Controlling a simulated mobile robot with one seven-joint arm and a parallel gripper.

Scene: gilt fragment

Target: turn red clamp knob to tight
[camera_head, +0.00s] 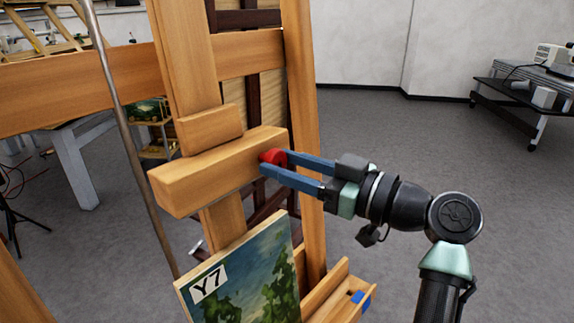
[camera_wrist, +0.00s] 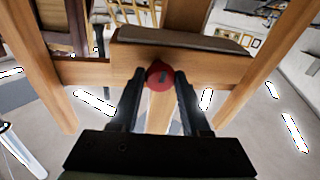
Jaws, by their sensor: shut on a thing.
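The red clamp knob (camera_head: 273,157) is on the face of the wooden clamp block (camera_head: 205,178) of an easel. In the wrist view the red knob (camera_wrist: 159,76) is round with a dark mark on its face. My gripper (camera_head: 272,163) reaches in from the right with two blue fingers, their tips on either side of the knob. In the wrist view my gripper (camera_wrist: 158,82) also has a dark finger at each side of the knob. It is shut on the knob. The knob's rear and any tight marking are not visible.
A landscape painting labelled Y7 (camera_head: 245,275) stands below the clamp block, close under my arm. A thin rod (camera_head: 130,135) slants past the easel's left. Open floor lies to the right.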

